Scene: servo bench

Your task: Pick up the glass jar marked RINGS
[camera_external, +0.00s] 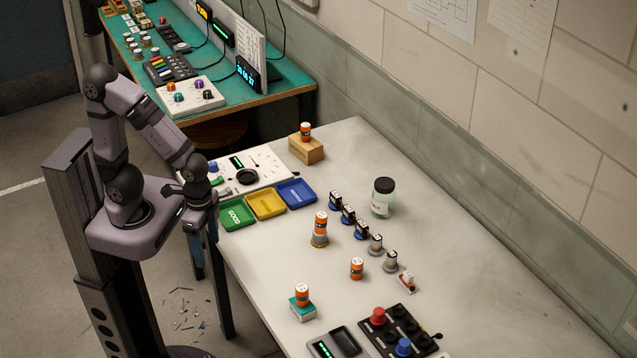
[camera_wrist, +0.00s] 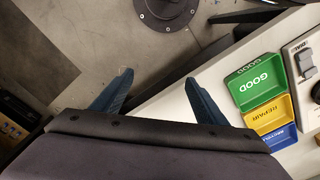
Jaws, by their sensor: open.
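A glass jar (camera_external: 383,198) with a black lid stands upright on the white table toward the back wall, right of the middle. It has a pale label whose writing is too small to read. My gripper (camera_external: 207,228) hangs at the table's left edge beside the green tray, well apart from the jar. In the wrist view my gripper (camera_wrist: 158,86) has its two blue fingers spread apart with nothing between them, above the floor and the table edge. The jar is not in the wrist view.
Green (camera_external: 237,214), yellow (camera_external: 266,203) and blue (camera_external: 297,193) trays lie near my gripper. Several orange-labelled cylinders, one an orange-white cylinder (camera_external: 320,223), stand mid-table. A row of small dark parts (camera_external: 348,214) sits just left of the jar.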

